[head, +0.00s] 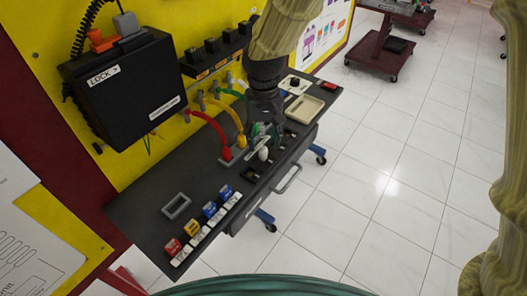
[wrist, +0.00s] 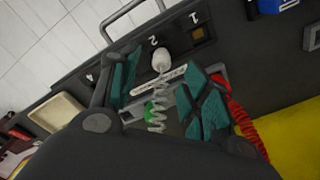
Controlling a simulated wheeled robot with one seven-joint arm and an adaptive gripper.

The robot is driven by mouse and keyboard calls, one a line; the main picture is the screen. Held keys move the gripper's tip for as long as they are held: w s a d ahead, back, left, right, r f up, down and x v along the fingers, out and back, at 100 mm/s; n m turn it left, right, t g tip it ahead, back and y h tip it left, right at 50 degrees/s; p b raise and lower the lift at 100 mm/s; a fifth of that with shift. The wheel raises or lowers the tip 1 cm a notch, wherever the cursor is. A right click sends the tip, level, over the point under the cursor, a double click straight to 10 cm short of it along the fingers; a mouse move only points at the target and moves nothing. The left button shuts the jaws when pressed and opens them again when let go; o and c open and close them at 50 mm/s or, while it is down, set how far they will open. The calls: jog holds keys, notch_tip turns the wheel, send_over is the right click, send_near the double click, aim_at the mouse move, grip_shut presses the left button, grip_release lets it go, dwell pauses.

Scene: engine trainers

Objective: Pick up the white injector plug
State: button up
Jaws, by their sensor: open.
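The white injector plug (wrist: 162,60) is a small rounded white piece on a pale coiled cable (wrist: 156,112). In the wrist view it shows in the gap between my gripper's (wrist: 168,80) two teal-padded fingers, near their tips. The fingers are apart and I see no clear contact with the plug. In the head view the plug (head: 263,154) sits just below my open gripper (head: 262,136), over the dark bench top (head: 150,215). The fingers partly hide the plug's surroundings.
A red cable (head: 212,130) and a yellow cable (head: 234,118) arch close left of my gripper. Numbered sockets (wrist: 198,33) lie beyond the plug. Red, yellow and blue labelled blocks (head: 210,208) line the front edge. A beige tray (head: 304,108) sits right.

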aim_at(264, 147)
jog(key=shift+s+f, duration=0.2)
jog(key=shift+f, duration=0.2)
jog(key=shift+f+p, duration=0.75)
jog(key=shift+f, duration=1.5)
jog(key=shift+c, duration=0.5)
jog(key=c, duration=0.9)
